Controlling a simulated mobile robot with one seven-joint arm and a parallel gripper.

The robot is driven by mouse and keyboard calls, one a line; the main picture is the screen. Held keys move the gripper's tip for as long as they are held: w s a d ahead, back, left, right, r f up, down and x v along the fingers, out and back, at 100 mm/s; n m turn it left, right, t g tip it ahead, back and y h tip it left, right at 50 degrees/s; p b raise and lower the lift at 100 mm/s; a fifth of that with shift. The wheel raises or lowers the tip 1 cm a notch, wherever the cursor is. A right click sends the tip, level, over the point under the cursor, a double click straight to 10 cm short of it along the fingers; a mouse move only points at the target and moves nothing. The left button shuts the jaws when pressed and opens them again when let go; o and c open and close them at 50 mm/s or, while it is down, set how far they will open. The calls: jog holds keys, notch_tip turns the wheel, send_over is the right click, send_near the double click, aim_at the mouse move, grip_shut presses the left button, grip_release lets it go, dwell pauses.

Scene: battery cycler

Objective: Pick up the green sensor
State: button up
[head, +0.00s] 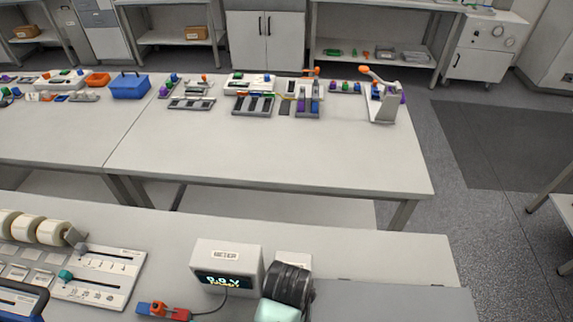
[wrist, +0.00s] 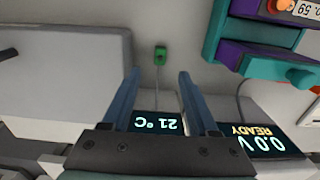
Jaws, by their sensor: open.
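The green sensor (wrist: 160,54) is a small green block in the wrist view, lying on the pale bench top above the gap between my fingers. A thin cable seems to run from it toward a dark display reading 21 °C (wrist: 157,123), upside down in that view. My gripper (wrist: 160,74) is open, with its two blue fingers on either side of the sensor's line. Nothing is between the fingertips. The sensor looks a little beyond them; the height gap is hard to tell. I cannot make out the sensor in the head view, where my arm covers part of the bench.
A white meter (head: 226,254) stands left of my arm, its display (wrist: 262,140) reading 0.0 V READY. A teal and purple device (wrist: 262,50) is at the upper right of the wrist view. A large grey box (wrist: 65,75) is close on the left.

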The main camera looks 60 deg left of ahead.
notch_tip(320, 180, down, 3)
jog(key=shift+r, duration=0.2)
jog(key=shift+f+p, duration=0.65)
jog(key=shift+f, duration=1.9)
jog(key=shift+d, duration=0.1)
jog(key=shift+c, duration=0.3)
jog(key=shift+s, duration=0.1)
grip_shut()
